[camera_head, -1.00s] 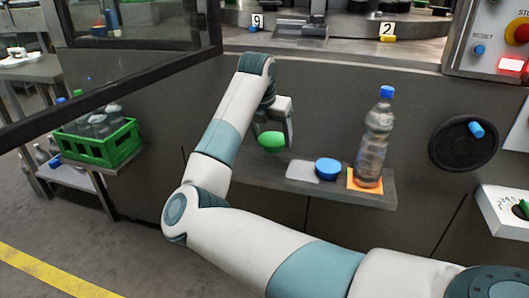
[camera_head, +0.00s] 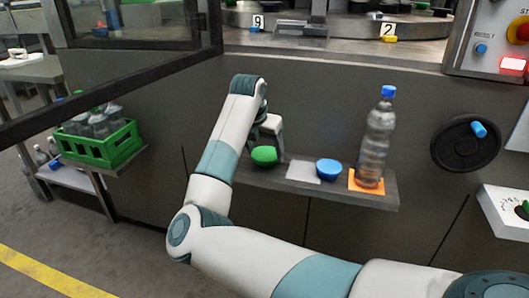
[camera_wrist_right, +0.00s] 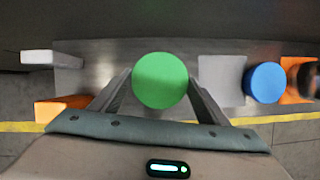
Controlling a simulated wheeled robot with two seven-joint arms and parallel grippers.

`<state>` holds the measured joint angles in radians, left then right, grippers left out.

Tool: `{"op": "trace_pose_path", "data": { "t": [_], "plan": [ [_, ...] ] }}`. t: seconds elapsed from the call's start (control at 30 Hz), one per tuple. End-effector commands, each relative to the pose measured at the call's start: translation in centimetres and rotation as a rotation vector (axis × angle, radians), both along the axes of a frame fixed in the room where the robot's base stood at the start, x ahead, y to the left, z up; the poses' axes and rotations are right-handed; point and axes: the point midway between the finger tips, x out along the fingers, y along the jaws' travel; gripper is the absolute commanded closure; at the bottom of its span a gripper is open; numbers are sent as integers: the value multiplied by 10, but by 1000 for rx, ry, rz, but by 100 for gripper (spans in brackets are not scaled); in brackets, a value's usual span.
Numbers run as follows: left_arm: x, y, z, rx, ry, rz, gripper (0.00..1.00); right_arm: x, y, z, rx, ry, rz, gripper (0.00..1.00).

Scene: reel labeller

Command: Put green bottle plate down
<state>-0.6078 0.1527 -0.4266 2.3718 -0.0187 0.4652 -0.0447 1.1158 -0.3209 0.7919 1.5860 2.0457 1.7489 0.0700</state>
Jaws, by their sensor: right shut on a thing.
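The green bottle plate (camera_head: 264,156), a round green piece, is at the left end of the small grey shelf (camera_head: 340,196). My right gripper (camera_head: 268,145) is above it and shut on it. In the right wrist view the green plate (camera_wrist_right: 160,80) sits between the two fingers of my right gripper (camera_wrist_right: 160,98). I cannot tell whether its underside touches the shelf. My left gripper is not in view.
To the right on the shelf are a pale square (camera_head: 303,171), a blue round piece (camera_head: 328,169) and a clear blue-capped bottle (camera_head: 375,145) on an orange square (camera_head: 366,184). A green crate of bottles (camera_head: 100,150) stands left. A black handwheel (camera_head: 462,150) is at right.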

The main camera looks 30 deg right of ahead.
Motion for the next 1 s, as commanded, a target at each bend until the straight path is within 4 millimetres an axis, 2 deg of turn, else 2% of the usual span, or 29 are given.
{"op": "trace_pose_path", "data": {
  "t": [0.17, 0.47, 0.5, 0.53, 1.0],
  "plan": [
    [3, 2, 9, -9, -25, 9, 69, 0, 0, 0, 0, -2, 1, 58],
    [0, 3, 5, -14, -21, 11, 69, 0, 0, -4, 0, -2, 1, 58],
    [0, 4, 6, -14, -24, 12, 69, 0, 0, -3, 0, -1, 0, 22],
    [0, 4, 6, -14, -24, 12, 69, 0, 0, -3, 0, -1, 0, 14],
    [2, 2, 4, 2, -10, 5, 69, 0, 1, 2, 0, -2, 1, 12]
  ]
}}
